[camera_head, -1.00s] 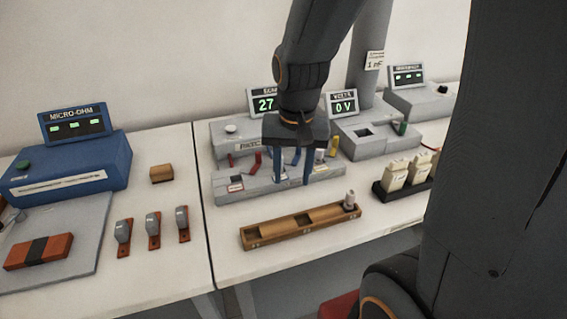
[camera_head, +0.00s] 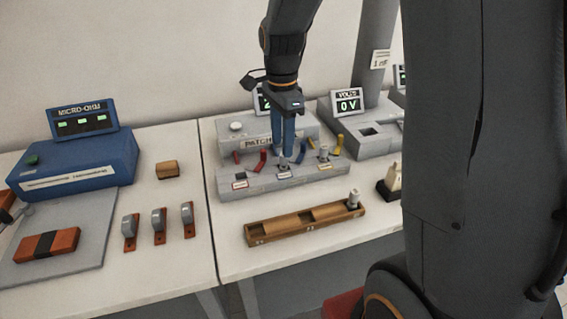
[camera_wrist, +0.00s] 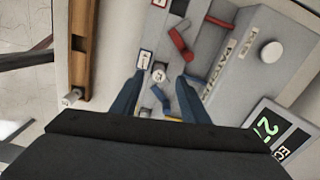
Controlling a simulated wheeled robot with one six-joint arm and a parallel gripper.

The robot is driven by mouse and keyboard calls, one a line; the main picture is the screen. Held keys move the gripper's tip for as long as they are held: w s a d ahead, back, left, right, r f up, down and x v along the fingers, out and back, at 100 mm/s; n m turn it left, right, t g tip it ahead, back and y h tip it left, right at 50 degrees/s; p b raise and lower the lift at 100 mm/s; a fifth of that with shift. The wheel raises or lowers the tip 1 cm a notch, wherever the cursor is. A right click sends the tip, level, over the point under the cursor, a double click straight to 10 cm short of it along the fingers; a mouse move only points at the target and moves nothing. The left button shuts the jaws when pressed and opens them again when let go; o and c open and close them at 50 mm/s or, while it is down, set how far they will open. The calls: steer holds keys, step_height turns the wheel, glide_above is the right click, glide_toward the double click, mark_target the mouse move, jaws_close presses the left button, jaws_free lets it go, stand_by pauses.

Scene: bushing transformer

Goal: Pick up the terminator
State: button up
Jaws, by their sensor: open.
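My gripper (camera_head: 283,152) points down over the grey patch panel (camera_head: 330,172), its two blue fingers apart. A small grey-white capped cylinder (camera_head: 283,163), which looks like a terminator, stands on the panel just under the fingertips. In the wrist view this cylinder (camera_wrist: 159,75) shows between the spread fingertips of my gripper (camera_wrist: 161,77); I cannot tell whether they touch it. A similar cylinder (camera_head: 324,153) stands on the panel by the yellow leads. Another (camera_head: 353,198) stands upright in the right end of the wooden rack (camera_head: 290,230).
Red (camera_head: 249,160), blue and yellow leads rise from the panel close around my fingers. The PATCH box (camera_head: 236,142) stands right behind. A voltmeter unit (camera_head: 368,138) is at the right. Small clamps (camera_head: 159,225) and a blue micro-ohm meter (camera_head: 75,160) are at the left.

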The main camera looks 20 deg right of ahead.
mark_target(284, 164)
steer(key=f, duration=0.1)
steer(key=f+p, duration=0.1)
steer(key=f, duration=0.2)
steer(key=shift+s+d+p, duration=0.1)
steer(key=shift+d+p, duration=0.2)
steer(key=shift+p, duration=0.1)
steer(key=shift+f, duration=0.6)
steer(key=shift+c, duration=0.2)
jaws_close()
